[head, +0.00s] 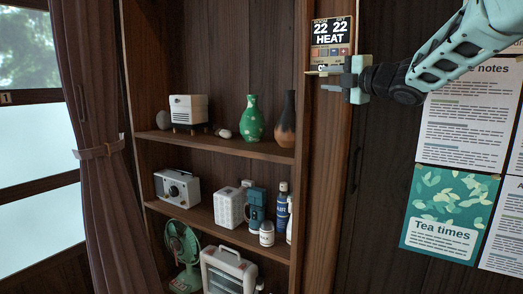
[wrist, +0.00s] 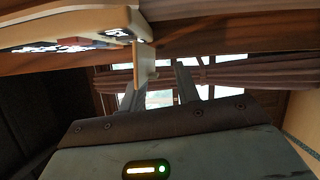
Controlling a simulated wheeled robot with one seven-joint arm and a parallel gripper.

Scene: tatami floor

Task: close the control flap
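The control panel (head: 332,35) is on the wooden post at the top of the head view, its display reading 22, 22 and HEAT. Its flap (head: 322,72) is open and juts out at the panel's lower edge. My gripper (head: 342,80) is at the flap, just below the panel. In the wrist view the panel (wrist: 75,32) is at upper left, and the pale flap (wrist: 145,63) sticks out from it. My gripper (wrist: 158,88) is open there, with a gap between its fingers. The flap's end overlaps the left finger; I cannot tell whether they touch.
A wooden shelf (head: 220,146) with vases, a heater and small appliances stands left of the post. Posters (head: 452,215) hang on the dark wall at right. A curtain (head: 95,120) and window are at far left.

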